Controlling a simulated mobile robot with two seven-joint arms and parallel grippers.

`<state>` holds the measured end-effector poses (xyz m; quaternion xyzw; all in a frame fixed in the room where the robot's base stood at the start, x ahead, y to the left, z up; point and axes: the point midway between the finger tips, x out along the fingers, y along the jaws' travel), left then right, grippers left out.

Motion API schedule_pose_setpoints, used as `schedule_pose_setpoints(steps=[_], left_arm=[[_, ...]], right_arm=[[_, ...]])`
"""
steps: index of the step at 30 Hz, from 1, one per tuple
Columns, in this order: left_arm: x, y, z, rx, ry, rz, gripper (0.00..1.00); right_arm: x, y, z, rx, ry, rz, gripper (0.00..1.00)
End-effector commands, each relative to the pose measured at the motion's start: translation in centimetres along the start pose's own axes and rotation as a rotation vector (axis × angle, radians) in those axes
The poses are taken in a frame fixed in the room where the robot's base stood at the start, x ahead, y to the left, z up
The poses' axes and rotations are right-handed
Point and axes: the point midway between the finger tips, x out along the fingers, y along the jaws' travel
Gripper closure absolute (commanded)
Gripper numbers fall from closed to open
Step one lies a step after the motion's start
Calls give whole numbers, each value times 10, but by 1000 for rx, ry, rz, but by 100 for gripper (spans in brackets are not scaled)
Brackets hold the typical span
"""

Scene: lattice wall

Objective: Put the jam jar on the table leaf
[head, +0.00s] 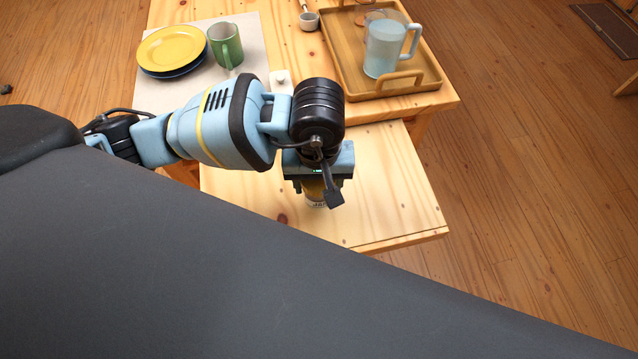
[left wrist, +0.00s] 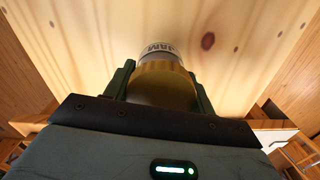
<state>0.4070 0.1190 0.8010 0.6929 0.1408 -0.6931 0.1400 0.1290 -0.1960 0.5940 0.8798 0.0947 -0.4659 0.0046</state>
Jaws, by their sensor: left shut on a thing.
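The jam jar (left wrist: 160,72) has a yellow-brown body and a white label reading JAM. In the left wrist view it sits between the two fingers of my left gripper (left wrist: 158,88), which is shut on it. In the head view only the lower part of the jar (head: 316,200) shows below my left gripper (head: 318,184). The table leaf (head: 390,205) is the pale wooden board under the gripper, with the jar over its middle. I cannot tell whether the jar touches the leaf. My right gripper is not in view.
Behind the leaf, the main table carries a wooden tray (head: 432,82) with a pitcher (head: 380,48). Yellow and dark plates (head: 172,48) and a green mug (head: 226,46) stand on a pale mat at the left. The leaf's right part is clear.

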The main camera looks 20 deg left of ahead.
Motion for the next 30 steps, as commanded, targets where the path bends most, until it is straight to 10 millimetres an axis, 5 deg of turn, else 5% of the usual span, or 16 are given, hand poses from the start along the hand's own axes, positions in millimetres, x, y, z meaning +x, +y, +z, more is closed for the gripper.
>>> schedule_pose_setpoints(steps=[5, 13, 24, 25, 30], left_arm=[[0, 3, -8, -4, 1, 1, 77], [34, 2, -8, -2, 0, 0, 77], [39, 2, -8, -1, 1, 1, 77], [40, 2, -8, -1, 1, 0, 44], [38, 2, -8, -1, 1, 0, 23]], right_arm=[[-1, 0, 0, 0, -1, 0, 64], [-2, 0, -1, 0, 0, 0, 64], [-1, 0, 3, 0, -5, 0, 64], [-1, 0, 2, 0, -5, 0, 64], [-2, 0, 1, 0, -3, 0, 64]])
